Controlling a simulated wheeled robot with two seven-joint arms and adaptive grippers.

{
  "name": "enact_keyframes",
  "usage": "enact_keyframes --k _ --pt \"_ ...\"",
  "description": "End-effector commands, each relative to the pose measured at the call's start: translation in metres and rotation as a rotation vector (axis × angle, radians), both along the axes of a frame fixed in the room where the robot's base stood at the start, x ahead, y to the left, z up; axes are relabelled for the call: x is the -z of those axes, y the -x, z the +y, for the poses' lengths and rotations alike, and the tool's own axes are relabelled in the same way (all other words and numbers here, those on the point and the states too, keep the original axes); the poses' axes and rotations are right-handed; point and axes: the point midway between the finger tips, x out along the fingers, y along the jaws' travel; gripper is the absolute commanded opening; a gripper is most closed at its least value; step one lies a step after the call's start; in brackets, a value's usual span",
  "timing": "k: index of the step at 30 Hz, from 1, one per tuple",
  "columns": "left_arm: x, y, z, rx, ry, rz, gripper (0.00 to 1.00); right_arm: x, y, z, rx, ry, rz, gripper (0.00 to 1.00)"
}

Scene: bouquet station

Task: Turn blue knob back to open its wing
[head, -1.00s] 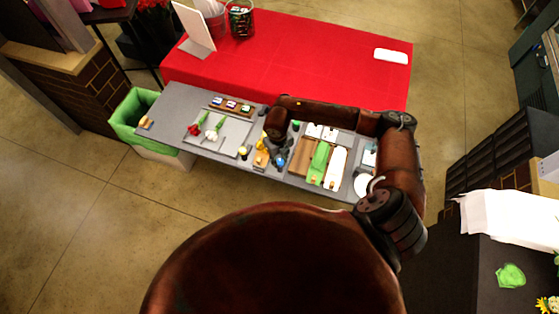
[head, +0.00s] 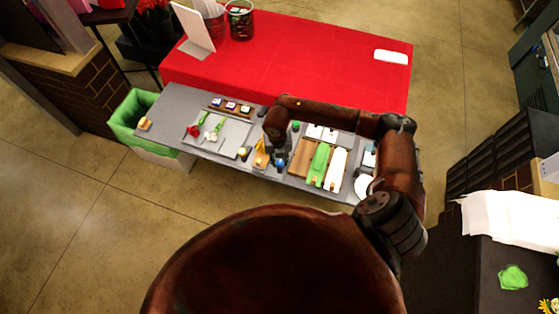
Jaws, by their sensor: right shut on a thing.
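My right arm reaches over the grey worktable from the right, and its gripper (head: 280,152) points down at the middle of the table. The gripper is shut on a small blue knob (head: 280,163), which shows just below the fingers and is partly hidden by them. The wing of this knob is too small and too covered to make out, so its angle cannot be told. My left gripper is not in view.
Left of the gripper are a yellow and orange item (head: 260,158) and a small yellow piece (head: 243,152). A tray (head: 232,142) holds flowers farther left. Right of it, a wooden tray (head: 300,160) holds green and white rolls. A red-covered table (head: 300,65) stands behind.

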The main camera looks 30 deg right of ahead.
Motion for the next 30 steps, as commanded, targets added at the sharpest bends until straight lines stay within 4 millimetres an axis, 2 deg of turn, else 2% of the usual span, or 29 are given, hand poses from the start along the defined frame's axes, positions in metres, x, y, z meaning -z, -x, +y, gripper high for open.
enact_keyframes --k 7,8,15,24,30 --pt "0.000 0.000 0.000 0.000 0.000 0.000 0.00 0.001 0.000 0.000 0.001 0.001 0.001 0.00" --pt "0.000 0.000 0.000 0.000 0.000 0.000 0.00 0.001 0.000 0.000 0.001 0.001 0.001 0.24" --pt "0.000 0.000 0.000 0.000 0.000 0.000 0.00 0.000 0.000 0.000 0.000 0.000 0.001 0.40" --pt "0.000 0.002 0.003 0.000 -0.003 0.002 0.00 -0.002 0.000 0.000 -0.001 0.000 0.000 0.40" --pt "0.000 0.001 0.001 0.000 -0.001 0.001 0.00 -0.028 -0.002 0.001 -0.002 0.000 -0.003 0.40"
